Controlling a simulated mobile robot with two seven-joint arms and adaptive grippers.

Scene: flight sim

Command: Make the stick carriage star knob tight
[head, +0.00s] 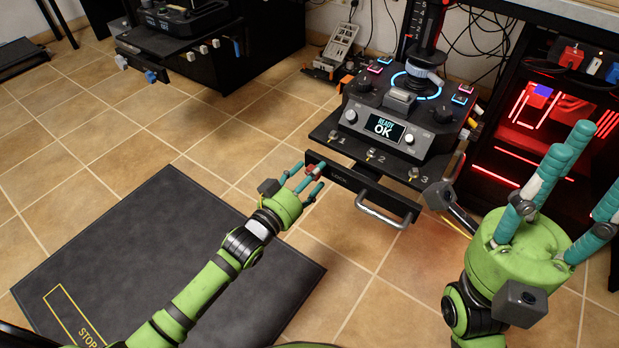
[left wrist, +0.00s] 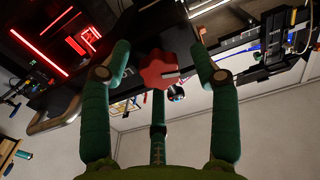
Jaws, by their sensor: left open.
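The red star knob (head: 312,169) sits at the left end of the black stick carriage (head: 350,180), beside a "LOCK" label. In the left wrist view the red lobed knob (left wrist: 158,70) shows between the fingers, with a pale mark on its face. My left gripper (head: 304,180) is open, its teal fingers spread around the knob. I see no clear finger contact with it. My right gripper (head: 580,180) is at the lower right, its fingers spread and apart, holding nothing. The carriage has a metal loop handle (head: 385,213) at its front.
The control box (head: 397,128) with a "READY OK" screen stands above the carriage, with a joystick column behind. A red-lit black cabinet (head: 530,130) is at the right. A dark floor mat (head: 170,260) lies front left.

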